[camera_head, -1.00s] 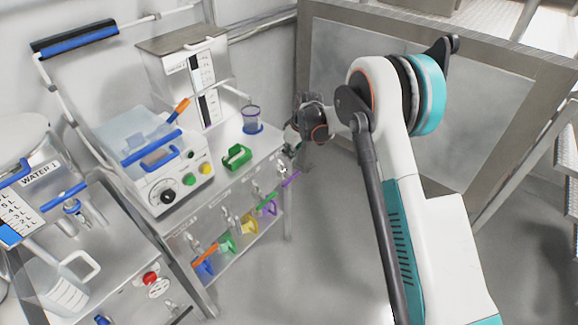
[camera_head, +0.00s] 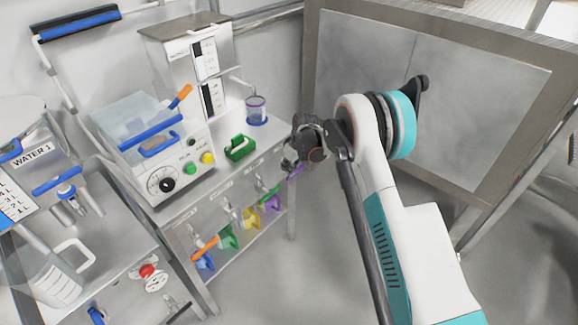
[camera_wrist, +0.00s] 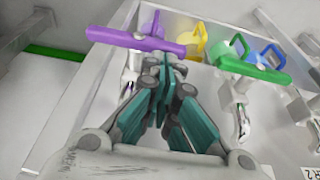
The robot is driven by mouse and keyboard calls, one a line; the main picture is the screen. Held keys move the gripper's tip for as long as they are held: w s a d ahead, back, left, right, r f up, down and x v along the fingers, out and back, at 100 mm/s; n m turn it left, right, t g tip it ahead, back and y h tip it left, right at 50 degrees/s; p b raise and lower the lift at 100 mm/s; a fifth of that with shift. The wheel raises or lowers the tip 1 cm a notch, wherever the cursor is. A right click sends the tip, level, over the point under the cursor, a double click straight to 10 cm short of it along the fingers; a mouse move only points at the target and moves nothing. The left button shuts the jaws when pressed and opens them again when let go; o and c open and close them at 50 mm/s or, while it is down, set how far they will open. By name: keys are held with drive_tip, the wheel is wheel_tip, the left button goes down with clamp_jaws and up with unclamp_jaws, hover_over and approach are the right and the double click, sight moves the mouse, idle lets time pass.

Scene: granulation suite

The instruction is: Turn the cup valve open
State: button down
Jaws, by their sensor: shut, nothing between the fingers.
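A valve with a purple bar handle (camera_wrist: 137,40) is on the front of the cart, at its right end. The handle also shows in the head view (camera_head: 296,172), partly behind my gripper. In the wrist view it lies crosswise, just beyond my fingertips. My gripper (camera_wrist: 165,66) is shut and empty, its fingers just short of the bar's right half; I cannot tell whether they touch it. In the head view my gripper (camera_head: 289,165) is at the cart's front right corner.
A valve with a green handle (camera_wrist: 250,68) is close to the right of my fingers in the wrist view. An orange handle (camera_head: 205,243) is farther left. Purple, yellow (camera_head: 250,217), green and blue cups sit below. The floor right of the cart is clear.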

drive_tip(key=shift+s+a+f+t+h, duration=0.2)
drive_tip(key=shift+s+t+h, duration=0.1)
drive_tip(key=shift+t+h, duration=0.25)
idle(0.6)
drive_tip(key=shift+s+a+f+b, duration=0.1)
drive_tip(key=shift+f+b, duration=0.1)
drive_tip(key=shift+b, duration=0.1)
drive_tip(key=shift+s+a+f+n+t+h+b, duration=0.15)
drive_tip(key=shift+f+t+h+b, duration=0.2)
drive_tip(key=shift+f, duration=0.65)
drive_tip(key=shift+s+a+f+n+t+h+b, duration=0.2)
drive_tip(key=shift+f+t, duration=0.3)
drive_tip(key=shift+f, duration=0.45)
drive_tip(key=shift+s+d+f+m+t+h+b, duration=0.15)
drive_tip(key=shift+f+t+b, duration=0.25)
drive_tip(key=shift+f, duration=0.6)
drive_tip(key=shift+w+f, duration=0.15)
